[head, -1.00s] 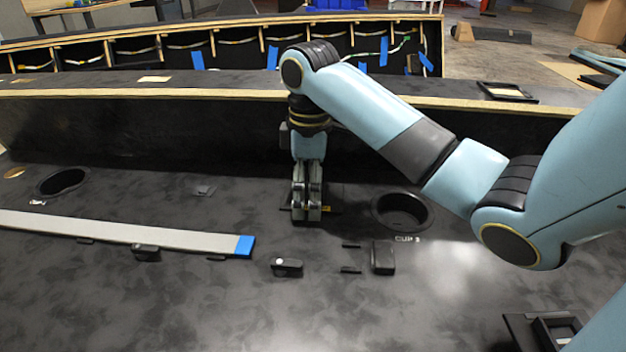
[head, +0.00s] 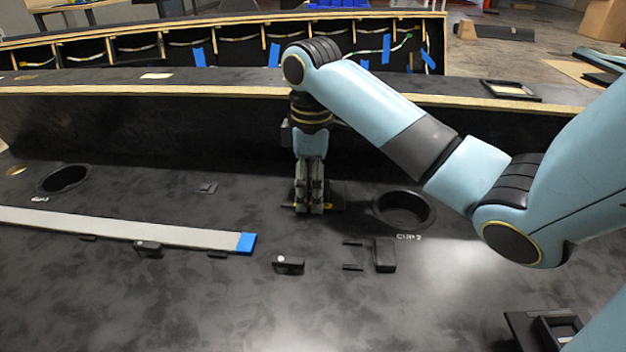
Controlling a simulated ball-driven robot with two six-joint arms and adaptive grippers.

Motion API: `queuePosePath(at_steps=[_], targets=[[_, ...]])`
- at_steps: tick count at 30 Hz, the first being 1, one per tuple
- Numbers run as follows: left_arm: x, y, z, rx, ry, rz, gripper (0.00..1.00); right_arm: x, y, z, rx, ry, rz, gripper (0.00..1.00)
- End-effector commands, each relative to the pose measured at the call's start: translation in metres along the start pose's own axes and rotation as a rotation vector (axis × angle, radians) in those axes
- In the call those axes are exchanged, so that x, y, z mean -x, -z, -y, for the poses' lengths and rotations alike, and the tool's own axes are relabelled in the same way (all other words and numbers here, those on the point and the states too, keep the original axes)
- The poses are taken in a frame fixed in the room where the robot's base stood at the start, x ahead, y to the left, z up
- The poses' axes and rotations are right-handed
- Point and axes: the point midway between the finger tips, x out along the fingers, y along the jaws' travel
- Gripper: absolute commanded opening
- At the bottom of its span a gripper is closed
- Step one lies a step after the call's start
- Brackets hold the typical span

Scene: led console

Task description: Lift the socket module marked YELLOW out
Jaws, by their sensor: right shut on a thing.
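My right gripper (head: 309,207) points straight down at the dark console top, left of the right-hand cup hole. It is shut on the socket module, a small dark piece mostly hidden behind the fingers. A little yellow (head: 289,205) shows low beside the fingers; I cannot read any lettering. A dark flat plate or opening (head: 335,198) shows around the fingertips. I cannot tell whether the module is clear of its opening. My left gripper is not in view.
Cup holes (head: 404,208) and (head: 64,178) lie right and far left. A grey strip with a blue end (head: 245,243) and small black blocks (head: 289,264) (head: 385,255) lie in front. A raised wood-edged ledge (head: 180,91) stands behind the gripper.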

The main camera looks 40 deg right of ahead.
Motion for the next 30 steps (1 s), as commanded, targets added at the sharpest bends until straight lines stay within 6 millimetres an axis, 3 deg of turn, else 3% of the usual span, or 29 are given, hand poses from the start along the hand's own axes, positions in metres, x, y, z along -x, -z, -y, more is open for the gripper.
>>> queuePosePath(at_steps=[5,11,15,30], targets=[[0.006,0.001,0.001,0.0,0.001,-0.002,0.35,0.019,0.001,-0.001,0.001,-0.005,-0.004,0.38],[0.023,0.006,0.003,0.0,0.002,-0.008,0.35,0.066,0.001,-0.001,0.001,-0.005,-0.005,0.38],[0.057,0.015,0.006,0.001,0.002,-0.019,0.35,0.099,0.001,0.0,0.0,-0.003,-0.004,0.38],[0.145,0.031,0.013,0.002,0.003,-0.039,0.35,0.188,0.0,-0.001,-0.001,-0.002,-0.002,0.38]])
